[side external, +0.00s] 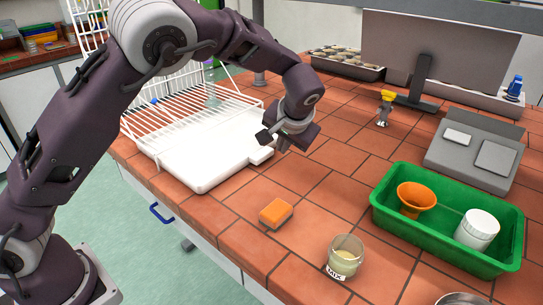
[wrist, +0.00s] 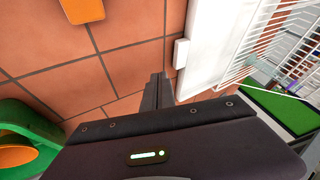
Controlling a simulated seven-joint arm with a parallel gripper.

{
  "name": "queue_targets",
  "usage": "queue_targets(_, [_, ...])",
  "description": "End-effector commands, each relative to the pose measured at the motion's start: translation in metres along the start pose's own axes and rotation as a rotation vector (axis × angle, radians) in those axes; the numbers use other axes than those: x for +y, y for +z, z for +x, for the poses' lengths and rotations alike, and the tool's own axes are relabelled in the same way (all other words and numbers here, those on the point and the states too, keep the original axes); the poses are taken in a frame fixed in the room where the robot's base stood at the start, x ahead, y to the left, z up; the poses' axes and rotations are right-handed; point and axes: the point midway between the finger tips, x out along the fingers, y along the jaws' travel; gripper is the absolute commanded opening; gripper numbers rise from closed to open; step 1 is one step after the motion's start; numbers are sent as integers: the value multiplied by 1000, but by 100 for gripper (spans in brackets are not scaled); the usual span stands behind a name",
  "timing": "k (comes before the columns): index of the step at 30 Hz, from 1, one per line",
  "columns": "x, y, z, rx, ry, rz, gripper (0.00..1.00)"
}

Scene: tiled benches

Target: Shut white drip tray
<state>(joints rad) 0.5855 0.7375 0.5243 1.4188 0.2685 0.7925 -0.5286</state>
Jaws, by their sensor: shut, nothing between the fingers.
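The white drip tray (side external: 205,162) lies flat on the tiled bench, sticking out from under the white wire rack (side external: 170,108). A small tab (side external: 262,155) stands out from its right edge in the side view. In the wrist view the tray (wrist: 208,40) and its tab (wrist: 180,53) show right of centre. My gripper (side external: 282,148) is low by the tab end of the tray. In the wrist view my gripper's dark fingers (wrist: 159,80) are together, with nothing between them, just beside the tab. Whether they touch the tray cannot be told.
An orange sponge (side external: 276,212) and a glass jar marked MIX (side external: 344,258) stand on the front tiles. A green tray (side external: 447,220) holds an orange funnel (side external: 416,199) and a white-lidded jar (side external: 477,230). A grey scale (side external: 474,150) stands behind. Tiles right of my gripper are clear.

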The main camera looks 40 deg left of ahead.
Motion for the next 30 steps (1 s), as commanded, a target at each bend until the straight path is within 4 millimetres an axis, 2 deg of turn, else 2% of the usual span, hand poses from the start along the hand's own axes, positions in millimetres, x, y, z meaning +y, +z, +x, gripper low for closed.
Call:
queue_targets(3, [15,-5,14,28,-34,24,0])
queue_targets(8, [14,-6,34,28,-39,25,0])
queue_targets(19, [11,-7,115,26,-37,25,0])
queue_targets(24, [-13,-9,126,27,-36,22,0])
queue_targets(30, [-24,-9,132,28,-35,24,0])
